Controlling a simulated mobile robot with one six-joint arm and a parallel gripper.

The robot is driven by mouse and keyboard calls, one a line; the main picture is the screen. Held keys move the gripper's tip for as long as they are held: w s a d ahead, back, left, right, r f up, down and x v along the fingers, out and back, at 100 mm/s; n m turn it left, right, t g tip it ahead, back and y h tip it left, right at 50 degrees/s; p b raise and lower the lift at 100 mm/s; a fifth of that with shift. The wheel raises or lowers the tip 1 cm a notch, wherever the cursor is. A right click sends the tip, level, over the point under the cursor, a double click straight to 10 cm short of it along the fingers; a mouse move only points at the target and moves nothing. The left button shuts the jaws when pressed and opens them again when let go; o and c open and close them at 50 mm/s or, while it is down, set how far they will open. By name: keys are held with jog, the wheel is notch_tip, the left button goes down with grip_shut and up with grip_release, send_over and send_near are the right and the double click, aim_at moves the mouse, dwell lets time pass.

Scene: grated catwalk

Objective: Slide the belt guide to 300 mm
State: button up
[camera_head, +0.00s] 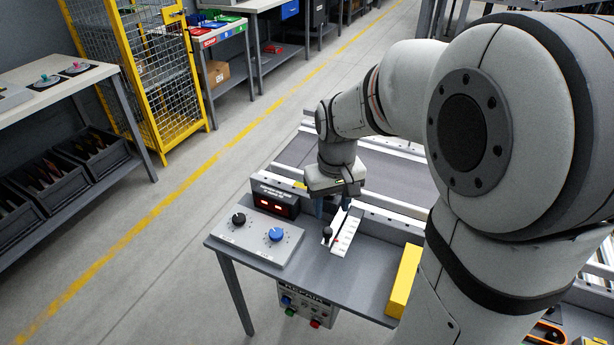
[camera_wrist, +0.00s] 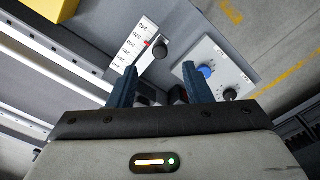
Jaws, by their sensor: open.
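The belt guide's scale plate (camera_head: 347,231) is a white strip with printed marks on the grey table; it also shows in the wrist view (camera_wrist: 127,55). The guide's black round knob (camera_head: 327,232) stands at the strip's near end, and shows in the wrist view (camera_wrist: 160,50) beside a small red pointer (camera_wrist: 148,43). The pointer lies near the upper numbers, around 320 to 300; the exact reading is too small to tell. My gripper (camera_head: 332,207) is open and empty above the plate. In the wrist view its blue fingers (camera_wrist: 160,66) sit apart, with the knob just beyond the tips.
A control panel with a black dial (camera_head: 238,220) and a blue dial (camera_head: 276,235) lies left of the scale. A red display (camera_head: 274,203) stands behind it. A yellow block (camera_head: 404,281) is at the table's right. Conveyor rails (camera_head: 395,207) run behind.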

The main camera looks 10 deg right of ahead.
aim_at(328, 230)
jog(key=shift+w+f, duration=0.7)
jog(key=shift+f, duration=0.25)
notch_tip(328, 230, down, 8)
jog(key=shift+r+b, duration=0.25)
jog(key=shift+b, duration=0.05)
jog(key=shift+c, duration=0.4)
grip_shut()
